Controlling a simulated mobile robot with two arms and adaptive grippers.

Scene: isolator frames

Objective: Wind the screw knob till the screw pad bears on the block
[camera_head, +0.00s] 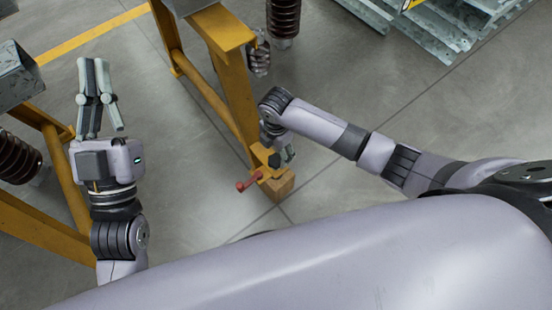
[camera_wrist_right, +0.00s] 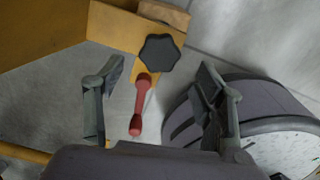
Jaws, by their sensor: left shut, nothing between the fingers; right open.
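A black star-shaped knob (camera_head: 274,160) sits on a yellow bracket (camera_head: 262,154) at the foot of the yellow frame; it also shows in the right wrist view (camera_wrist_right: 159,53). A red bar handle with rounded ends (camera_head: 248,184) sticks out beside it, also in the right wrist view (camera_wrist_right: 141,98). A wooden block (camera_head: 279,187) is by the bracket, partly visible in the right wrist view (camera_wrist_right: 165,12). The screw pad cannot be made out. My right gripper (camera_wrist_right: 160,68) is open, its fingers either side of knob and handle, apparently apart from both. My left gripper (camera_head: 95,62) is shut and empty, far left.
The yellow frame (camera_head: 238,95) rises behind the bracket. Another yellow frame (camera_head: 40,225) stands under my left arm. Brown ribbed insulators (camera_head: 283,18) are at the top and far left. Metal profiles (camera_head: 430,30) lie at the top right. The grey floor between is clear.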

